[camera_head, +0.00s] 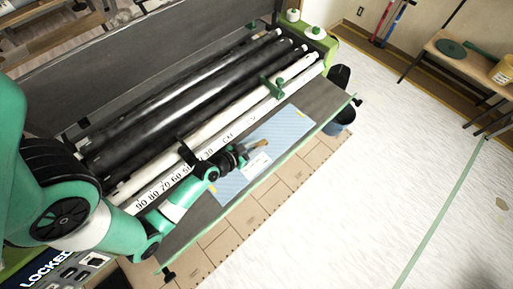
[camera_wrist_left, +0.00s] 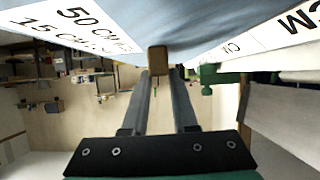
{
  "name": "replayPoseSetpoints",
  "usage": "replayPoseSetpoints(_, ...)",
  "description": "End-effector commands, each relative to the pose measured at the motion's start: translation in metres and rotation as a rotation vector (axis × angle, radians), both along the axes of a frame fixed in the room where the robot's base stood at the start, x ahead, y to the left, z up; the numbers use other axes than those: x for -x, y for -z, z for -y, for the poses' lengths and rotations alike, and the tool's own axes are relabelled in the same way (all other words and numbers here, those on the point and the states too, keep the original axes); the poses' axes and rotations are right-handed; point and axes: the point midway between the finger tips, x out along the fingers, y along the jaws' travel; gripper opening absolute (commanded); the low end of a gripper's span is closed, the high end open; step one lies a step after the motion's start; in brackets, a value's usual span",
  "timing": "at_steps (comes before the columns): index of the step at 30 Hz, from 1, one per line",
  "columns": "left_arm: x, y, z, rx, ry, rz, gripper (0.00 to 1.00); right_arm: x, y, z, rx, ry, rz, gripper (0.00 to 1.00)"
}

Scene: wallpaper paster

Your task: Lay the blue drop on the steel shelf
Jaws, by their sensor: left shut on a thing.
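The blue drop (camera_head: 283,127), a pale blue sheet with a white label (camera_head: 257,164), is spread over the grey steel shelf (camera_head: 318,97) in front of the rollers. I cannot tell whether all of it touches the shelf. My left gripper (camera_head: 246,151) is over the middle of the drop, shut on a small brown block (camera_head: 259,145). In the left wrist view, the brown block (camera_wrist_left: 157,59) sits between the fingertips, against the blue surface (camera_wrist_left: 190,25). Whether the block is fixed to the drop is unclear. My right gripper is not in view.
The machine's black rollers (camera_head: 180,105) and a white numbered bar (camera_head: 165,183) run behind the shelf. A green clamp (camera_head: 273,88) stands near the bar. A dark bucket (camera_head: 342,114) is by the shelf's far end. The pale floor (camera_head: 400,130) at right is mostly clear.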

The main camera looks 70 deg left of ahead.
Motion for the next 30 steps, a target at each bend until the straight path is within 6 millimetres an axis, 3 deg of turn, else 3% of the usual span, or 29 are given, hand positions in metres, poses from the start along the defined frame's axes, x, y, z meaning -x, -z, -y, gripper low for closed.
replayPoseSetpoints(2, -0.0003, 0.011, -0.0005, 0.0, -0.001, 0.002, 0.0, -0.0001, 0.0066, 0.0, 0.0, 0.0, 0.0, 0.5)
replayPoseSetpoints(13, -0.0001, 0.0151, -0.0004, -0.002, -0.001, 0.003, 0.0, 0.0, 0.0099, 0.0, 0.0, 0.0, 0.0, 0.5)
replayPoseSetpoints(14, 0.0001, 0.0137, -0.0003, -0.001, -0.001, 0.002, 0.32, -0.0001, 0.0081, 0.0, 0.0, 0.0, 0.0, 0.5)
replayPoseSetpoints(18, 0.0001, 0.0133, -0.0003, -0.001, -0.001, 0.001, 0.57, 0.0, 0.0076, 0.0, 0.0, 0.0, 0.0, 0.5)
replayPoseSetpoints(30, 0.0053, 0.0081, 0.0015, 0.0, -0.002, 0.001, 0.57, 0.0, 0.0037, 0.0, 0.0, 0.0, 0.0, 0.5)
